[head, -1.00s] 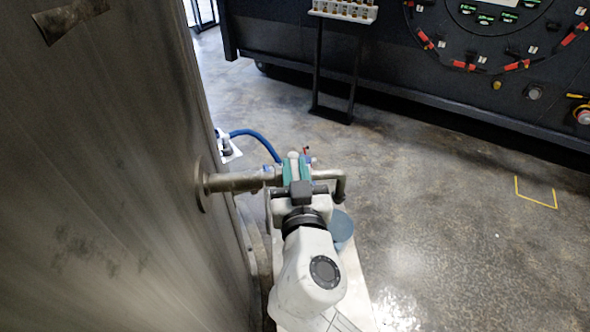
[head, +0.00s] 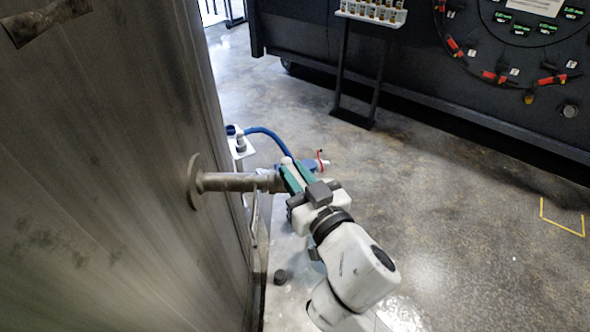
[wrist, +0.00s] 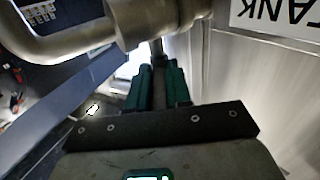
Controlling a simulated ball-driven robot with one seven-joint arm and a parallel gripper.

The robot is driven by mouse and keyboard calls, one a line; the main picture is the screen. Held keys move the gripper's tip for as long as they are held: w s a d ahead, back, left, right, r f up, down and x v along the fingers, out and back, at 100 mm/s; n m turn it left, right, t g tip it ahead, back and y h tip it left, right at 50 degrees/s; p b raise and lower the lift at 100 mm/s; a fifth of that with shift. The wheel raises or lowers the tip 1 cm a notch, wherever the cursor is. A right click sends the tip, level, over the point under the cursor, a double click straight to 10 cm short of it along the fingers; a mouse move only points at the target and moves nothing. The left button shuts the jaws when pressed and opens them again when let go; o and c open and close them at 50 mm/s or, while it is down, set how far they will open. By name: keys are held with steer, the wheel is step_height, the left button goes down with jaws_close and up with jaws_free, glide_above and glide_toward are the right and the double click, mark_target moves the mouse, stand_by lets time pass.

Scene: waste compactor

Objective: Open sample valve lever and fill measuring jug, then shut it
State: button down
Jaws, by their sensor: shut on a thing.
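A metal sample pipe (head: 235,182) sticks out of the big steel tank wall at the left. My gripper (head: 293,176) is at the pipe's outer end, its green fingers angled across it. In the wrist view my gripper (wrist: 156,72) is shut on a thin grey lever (wrist: 158,60) that runs up to the valve body (wrist: 160,16). The pipe's bent spout (wrist: 50,48) curves off at the left of that view. In the head view my gripper and arm hide the spout. I cannot make out the measuring jug now.
A blue hose (head: 268,134) runs behind the pipe from a small white stand (head: 240,147). A rack of vials (head: 371,12) stands by the dark machine at the back. The floor to the right is clear.

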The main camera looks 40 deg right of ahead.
steer(key=shift+d+n+y, duration=0.1)
steer(key=shift+n+y, duration=0.2)
steer(key=shift+y, duration=0.2)
steer(key=c, duration=1)
jaws_free()
steer(key=shift+c, duration=0.2)
steer(key=shift+s, duration=0.1)
steer(key=s+a+b, duration=0.2)
steer(key=s+b, duration=0.2)
steer(key=s, duration=0.6)
steer(key=shift+s, duration=0.25)
steer(key=shift+f, duration=0.1)
